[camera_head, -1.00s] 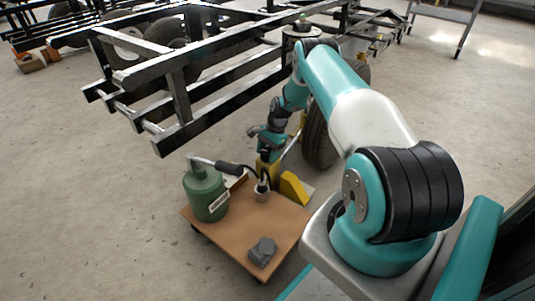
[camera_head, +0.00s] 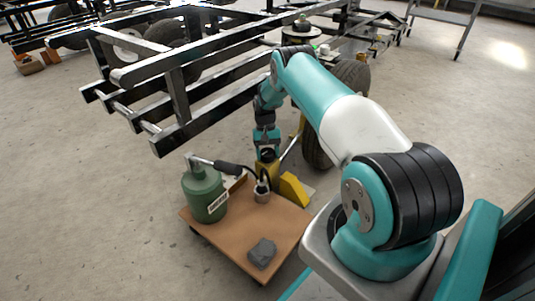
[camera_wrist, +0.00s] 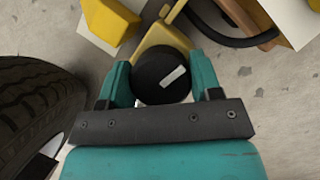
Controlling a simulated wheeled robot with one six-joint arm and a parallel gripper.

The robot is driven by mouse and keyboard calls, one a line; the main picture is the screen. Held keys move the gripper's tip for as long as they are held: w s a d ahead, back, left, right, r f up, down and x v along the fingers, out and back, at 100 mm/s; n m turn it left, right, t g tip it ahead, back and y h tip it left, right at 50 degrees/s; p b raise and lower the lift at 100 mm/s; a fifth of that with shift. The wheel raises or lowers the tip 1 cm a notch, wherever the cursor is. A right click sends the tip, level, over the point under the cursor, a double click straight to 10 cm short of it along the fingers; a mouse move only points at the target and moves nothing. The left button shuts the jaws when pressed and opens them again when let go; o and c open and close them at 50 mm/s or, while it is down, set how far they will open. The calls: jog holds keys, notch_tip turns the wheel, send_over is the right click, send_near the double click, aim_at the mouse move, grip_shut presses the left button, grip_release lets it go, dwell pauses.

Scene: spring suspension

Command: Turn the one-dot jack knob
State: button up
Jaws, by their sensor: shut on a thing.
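The black round jack knob (camera_wrist: 150,85) has a white bar mark on its top; I can make out no dots. It sits on the yellow jack (camera_wrist: 161,36). My gripper (camera_wrist: 158,68) is shut on the knob, with one teal finger on each side. In the head view, my gripper (camera_head: 267,147) points down over the jack (camera_head: 268,171), beside the wheel. The knob (camera_head: 268,156) shows there only as a small dark shape under the fingers.
A wooden cart (camera_head: 225,239) beside the jack carries a green canister (camera_head: 205,197) and a grey block (camera_head: 262,252). A yellow wedge (camera_head: 293,188) stands by its edge. A tire (camera_wrist: 37,115) is close at left in the wrist view. A metal frame (camera_head: 180,100) stands behind.

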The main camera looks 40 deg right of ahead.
jog(key=n+h, duration=0.1)
jog(key=n, duration=0.3)
jog(key=shift+n+g+h, duration=0.3)
jog(key=shift+n+h, duration=0.1)
jog(key=n+h+p, duration=0.1)
jog(key=n, duration=0.3)
jog(key=shift+r+h+p, duration=0.1)
jog(key=shift+h+p, duration=0.2)
jog(key=shift+h, duration=0.1)
jog(key=n+h+p, duration=0.1)
jog(key=n, duration=0.2)
jog(key=n+h+p, duration=0.1)
jog(key=n, duration=0.1)
jog(key=shift+n+t, duration=0.4)
jog(key=shift+d+n+t+h+p, duration=0.1)
jog(key=shift+n+t+h+p, duration=0.3)
jog(key=shift+n, duration=0.6)
jog(key=shift+n+t+p, duration=0.2)
jog(key=shift+n+p, duration=0.35)
jog(key=shift+n, duration=0.45)
jog(key=o, duration=0.9)
